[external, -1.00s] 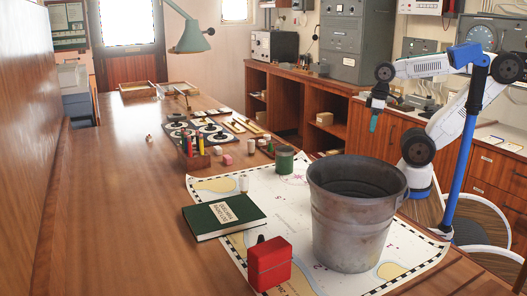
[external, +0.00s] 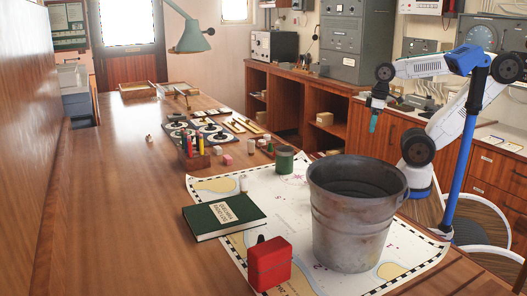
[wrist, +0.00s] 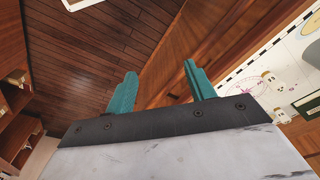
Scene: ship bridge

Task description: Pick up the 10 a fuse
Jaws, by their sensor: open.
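My gripper (external: 373,122) hangs over the right side of the table, above and beyond the bucket, with its teal fingers pointing down. In the wrist view its fingers (wrist: 160,82) are apart with nothing between them; dark floor and the wooden table edge show below. No 10 A marking is readable, so I cannot tell which is the 10 A fuse. Small cylinders also stand near the chart's far edge (external: 251,146).
A large metal bucket (external: 352,225) stands on the chart (external: 290,205), with a green tin (external: 284,160), a green book (external: 224,215) and a red box (external: 269,264) around it. A pencil holder (external: 194,160) stands farther back.

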